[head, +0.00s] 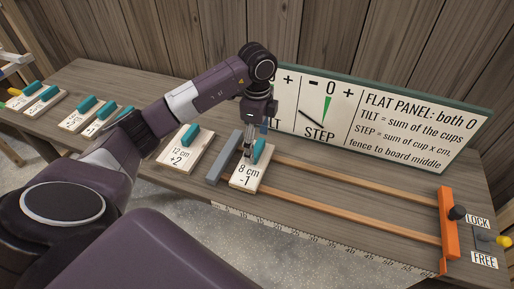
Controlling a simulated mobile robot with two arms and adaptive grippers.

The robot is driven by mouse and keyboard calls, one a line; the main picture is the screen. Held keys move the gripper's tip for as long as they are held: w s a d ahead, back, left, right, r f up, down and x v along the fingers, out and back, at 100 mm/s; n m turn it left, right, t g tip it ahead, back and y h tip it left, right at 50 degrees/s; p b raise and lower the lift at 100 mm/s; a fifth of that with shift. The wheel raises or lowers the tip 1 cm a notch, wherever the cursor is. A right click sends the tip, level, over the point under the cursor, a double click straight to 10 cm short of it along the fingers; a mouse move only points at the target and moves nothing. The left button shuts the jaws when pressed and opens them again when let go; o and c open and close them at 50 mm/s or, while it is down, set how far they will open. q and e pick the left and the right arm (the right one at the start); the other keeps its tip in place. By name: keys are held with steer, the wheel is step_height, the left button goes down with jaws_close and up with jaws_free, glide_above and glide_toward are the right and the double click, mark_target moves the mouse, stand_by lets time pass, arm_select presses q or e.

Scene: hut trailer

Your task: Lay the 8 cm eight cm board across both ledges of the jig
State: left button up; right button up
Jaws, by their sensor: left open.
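The 8 cm board (245,180), marked -1, is a pale block with a teal grip (260,148) on top. It lies at the left end of the jig, beside the grey fence (215,172), over the left ends of the two wooden ledges (345,179) and (340,215). Whether it rests flat on both cannot be told. My left gripper (249,151) is open, pointing down right at the board's teal grip; contact is unclear. My right gripper is not in view.
The 12 cm board (178,159) and several others stand to the left. An orange stop (447,230) crosses the ledges' right end, near the LOCK and FREE labels. A sign with dials (390,115) stands behind. A ruler (330,246) runs along the front. The ledges' middle is clear.

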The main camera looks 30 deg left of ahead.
arm_select(q)
step_height(320, 180, up, 10)
steer(key=shift+f+b, duration=0.15)
steer(key=shift+b, duration=0.25)
stand_by(0.4)
